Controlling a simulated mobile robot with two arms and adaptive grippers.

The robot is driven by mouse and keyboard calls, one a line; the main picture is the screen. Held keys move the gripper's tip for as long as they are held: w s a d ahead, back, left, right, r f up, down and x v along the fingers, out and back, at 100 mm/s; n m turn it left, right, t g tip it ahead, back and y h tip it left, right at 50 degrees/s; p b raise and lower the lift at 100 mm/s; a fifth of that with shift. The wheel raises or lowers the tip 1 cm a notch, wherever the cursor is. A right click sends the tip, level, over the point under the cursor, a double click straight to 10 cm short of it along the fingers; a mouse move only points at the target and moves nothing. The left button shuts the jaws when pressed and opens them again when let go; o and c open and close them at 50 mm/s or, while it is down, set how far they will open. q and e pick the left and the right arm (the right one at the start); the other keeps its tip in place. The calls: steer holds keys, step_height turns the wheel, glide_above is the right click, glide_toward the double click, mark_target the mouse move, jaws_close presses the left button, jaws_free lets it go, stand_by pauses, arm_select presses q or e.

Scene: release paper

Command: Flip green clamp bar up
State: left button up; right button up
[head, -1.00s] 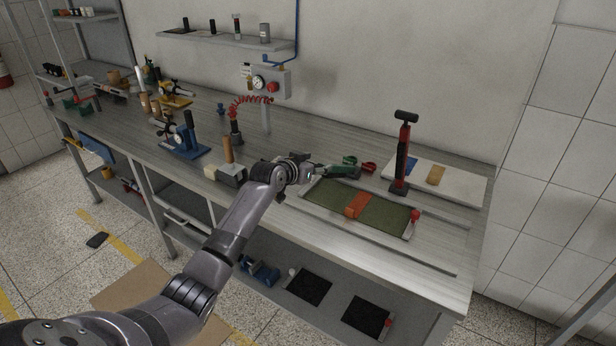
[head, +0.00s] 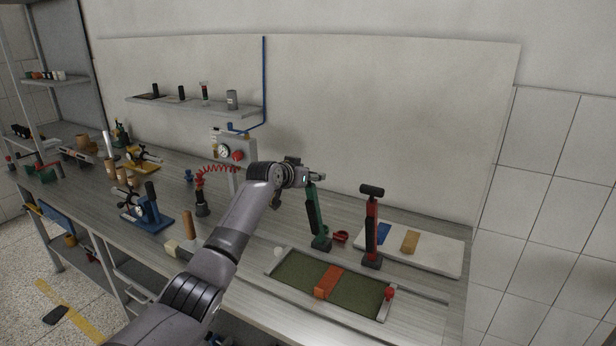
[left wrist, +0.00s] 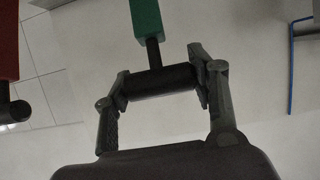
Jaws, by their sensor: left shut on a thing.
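The green clamp bar (head: 315,215) stands nearly upright on the bench behind the green mat, leaning slightly to the left at its top. My left gripper (head: 318,177) is at its upper end. In the left wrist view, the two fingers of the left gripper (left wrist: 158,82) are closed around the black cross handle (left wrist: 165,80) at the end of the green bar (left wrist: 146,18). The red clamp bar (head: 372,228) stands upright to the right, with its black handle on top. It also shows at the left edge of the left wrist view (left wrist: 8,50). My right gripper is not in view.
The green mat (head: 350,297) with an orange block (head: 328,282) across it lies in front of the clamps. A white board (head: 440,255) lies to the right. A gauge box (head: 236,148), a blue press (head: 148,212) and a mallet (head: 188,240) stand to the left.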

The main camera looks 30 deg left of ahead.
arm_select(q)
steer(key=shift+w+r, duration=0.15)
steer(key=shift+r, duration=0.45)
steer(key=shift+w+r, duration=0.1)
steer(key=shift+r, duration=0.1)
steer(key=o, duration=1.3)
steer(key=shift+o, duration=1.2)
steer(key=shift+w+d+f, duration=0.1)
steer(key=shift+w+f, duration=0.4)
steer(key=shift+w, duration=0.05)
steer(key=shift+o, duration=0.9)
steer(key=shift+f, duration=0.15)
steer(key=shift+s, duration=0.35)
steer(key=v, duration=1.2)
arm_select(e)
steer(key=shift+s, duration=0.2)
